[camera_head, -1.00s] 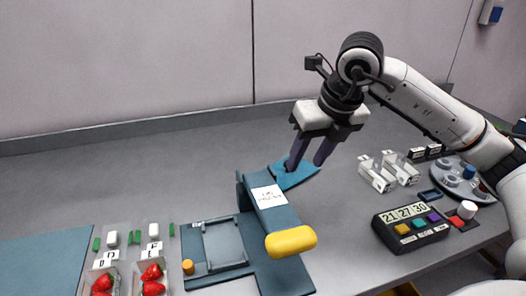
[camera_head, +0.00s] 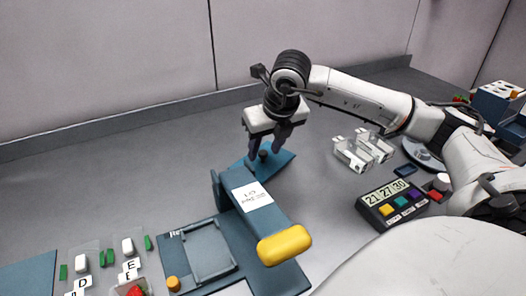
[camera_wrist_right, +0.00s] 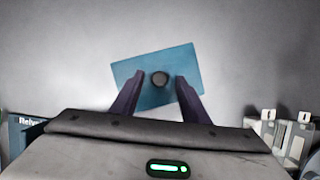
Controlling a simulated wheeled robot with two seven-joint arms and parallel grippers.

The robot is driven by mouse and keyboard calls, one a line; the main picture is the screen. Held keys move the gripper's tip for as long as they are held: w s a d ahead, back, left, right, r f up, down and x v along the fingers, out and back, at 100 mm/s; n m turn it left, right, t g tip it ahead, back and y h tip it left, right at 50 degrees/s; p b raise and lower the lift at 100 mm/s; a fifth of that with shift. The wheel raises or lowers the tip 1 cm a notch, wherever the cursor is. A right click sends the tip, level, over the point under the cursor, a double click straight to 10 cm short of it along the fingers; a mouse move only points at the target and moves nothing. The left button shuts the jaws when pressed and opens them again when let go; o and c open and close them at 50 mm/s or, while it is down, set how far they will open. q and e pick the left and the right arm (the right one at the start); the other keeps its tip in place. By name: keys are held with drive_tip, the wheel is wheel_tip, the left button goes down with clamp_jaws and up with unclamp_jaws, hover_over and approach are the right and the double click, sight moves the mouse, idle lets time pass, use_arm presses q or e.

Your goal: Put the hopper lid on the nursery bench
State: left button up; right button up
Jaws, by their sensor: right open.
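The hopper lid is a flat blue plate (camera_head: 281,163) with a dark round knob (camera_head: 263,155), just behind the blue press with the yellow handle. In the right wrist view the lid (camera_wrist_right: 135,72) lies tilted in the picture, with its knob (camera_wrist_right: 159,79) near the middle. My right gripper (camera_head: 268,149) is open, pointing down over the lid. Its two fingers (camera_wrist_right: 158,95) show on either side of the knob, apart from it in the wrist view. My left gripper is not in view.
The press (camera_head: 240,180) has a label and a yellow handle (camera_head: 284,245). Clear boxes (camera_head: 352,156), a button panel with a display (camera_head: 393,203) and a round grey tray (camera_head: 422,152) stand at right. Berry punnets are front left. The grey bench (camera_head: 110,180) is clear at back left.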

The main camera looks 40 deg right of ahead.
drive_tip(key=shift+w+f, duration=0.15)
drive_tip(key=shift+f, duration=0.2)
clamp_jaws()
drive_tip(key=shift+r, duration=0.15)
